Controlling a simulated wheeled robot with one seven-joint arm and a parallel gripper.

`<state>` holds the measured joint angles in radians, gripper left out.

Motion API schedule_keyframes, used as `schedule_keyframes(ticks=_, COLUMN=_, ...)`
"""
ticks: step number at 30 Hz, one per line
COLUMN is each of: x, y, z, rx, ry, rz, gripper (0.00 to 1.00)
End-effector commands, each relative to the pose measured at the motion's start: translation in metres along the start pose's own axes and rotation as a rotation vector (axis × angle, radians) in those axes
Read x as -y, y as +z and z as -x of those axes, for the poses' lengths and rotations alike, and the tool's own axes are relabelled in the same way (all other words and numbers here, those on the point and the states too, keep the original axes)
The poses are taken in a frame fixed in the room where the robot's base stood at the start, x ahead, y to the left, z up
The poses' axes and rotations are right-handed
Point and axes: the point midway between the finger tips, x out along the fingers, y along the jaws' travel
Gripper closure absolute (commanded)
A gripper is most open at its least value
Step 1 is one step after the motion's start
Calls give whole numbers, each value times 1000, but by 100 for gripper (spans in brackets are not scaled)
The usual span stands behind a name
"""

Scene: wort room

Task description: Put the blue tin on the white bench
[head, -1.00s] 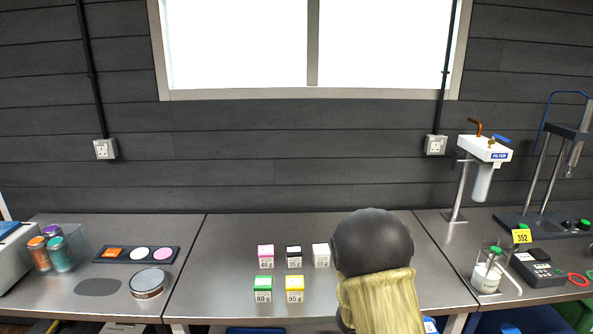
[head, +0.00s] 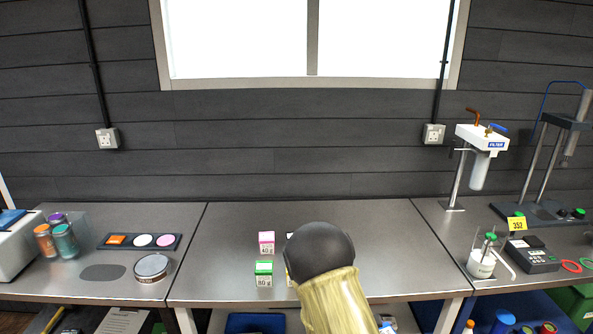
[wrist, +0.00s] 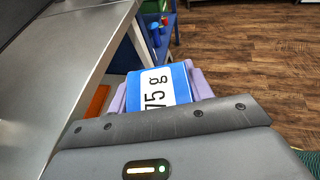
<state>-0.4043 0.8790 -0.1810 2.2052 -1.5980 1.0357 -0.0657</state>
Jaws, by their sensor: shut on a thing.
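The blue tin (wrist: 177,84) has a white label reading 75 g and shows in the wrist view. My gripper (wrist: 160,88) is shut on it, with lavender fingers on either side, and holds it beyond the edge of a steel-topped bench, above the wood floor. The tin's lower part is hidden by my gripper body. In the head view my arm hides the gripper and tin. No plainly white bench top shows; the middle bench (head: 226,225) has a grey steel top and white legs.
My arm hides other boxes. Cans (head: 64,241) and a round tin (head: 151,268) are at left. A filter stand (head: 478,170) and white pot (head: 482,263) are at right.

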Motion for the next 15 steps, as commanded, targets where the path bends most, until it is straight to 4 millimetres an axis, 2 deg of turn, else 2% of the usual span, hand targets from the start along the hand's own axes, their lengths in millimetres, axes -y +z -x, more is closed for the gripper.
schedule_keyframes(ticks=3, x=-8, y=-41, z=13, rx=0, ry=97, rz=54, gripper=75)
schedule_keyframes(ticks=9, x=-13, y=-98, z=31, rx=1, ry=240, rz=108, gripper=75)
schedule_keyframes(ticks=12, x=-13, y=-115, z=36, rx=1, ry=279, rz=121, gripper=75)
schedule_keyframes(ticks=15, x=-13, y=-121, z=38, rx=1, ry=295, rz=123, gripper=75)
